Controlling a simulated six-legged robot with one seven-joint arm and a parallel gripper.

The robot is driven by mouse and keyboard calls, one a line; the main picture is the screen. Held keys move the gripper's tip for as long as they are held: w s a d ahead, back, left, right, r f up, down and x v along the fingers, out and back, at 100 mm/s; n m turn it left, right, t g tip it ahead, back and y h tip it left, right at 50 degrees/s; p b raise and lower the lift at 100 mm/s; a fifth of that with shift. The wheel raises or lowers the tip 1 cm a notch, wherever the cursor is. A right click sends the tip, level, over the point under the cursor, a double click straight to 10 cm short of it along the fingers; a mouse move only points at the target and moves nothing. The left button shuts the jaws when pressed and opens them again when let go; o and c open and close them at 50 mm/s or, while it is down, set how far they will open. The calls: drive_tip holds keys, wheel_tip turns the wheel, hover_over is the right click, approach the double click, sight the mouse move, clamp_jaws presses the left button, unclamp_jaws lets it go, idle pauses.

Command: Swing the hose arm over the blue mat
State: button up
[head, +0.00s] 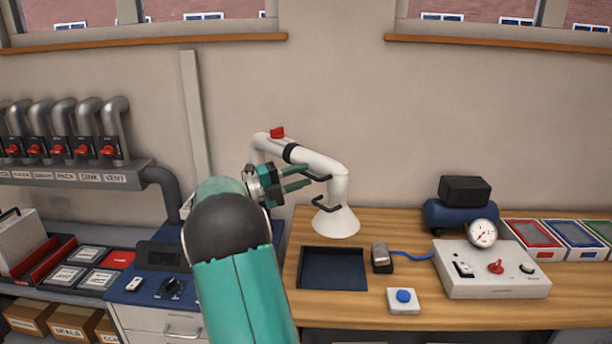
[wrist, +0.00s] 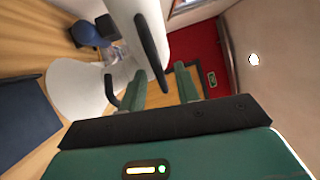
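The white hose arm (head: 322,162) comes from the wall and bends down to a cone-shaped hood (head: 336,222), which appears just behind the dark blue mat (head: 333,271). A black handle (head: 322,203) sticks out from the left of its lower pipe. My gripper (head: 298,178) is at the left of this pipe, its two green fingers apart. In the wrist view, my gripper (wrist: 162,84) is open, and the black handle (wrist: 152,52) seems to lie between the fingers, with gaps at both sides. The hood (wrist: 85,92) and mat (wrist: 22,122) show at the left.
On the wooden bench (head: 340,311) stand a small metal block (head: 381,257) with a blue cable, a blue-button box (head: 403,301), a control box with gauge (head: 490,270) and a blue compressor (head: 461,214). Pipes with red valves (head: 60,140) line the left wall.

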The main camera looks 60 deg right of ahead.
drive_tip(key=v, duration=1.1)
drive_tip(key=shift+w+a+f, duration=0.15)
drive_tip(key=shift+w+a, duration=0.05)
drive_tip(key=shift+a, duration=0.15)
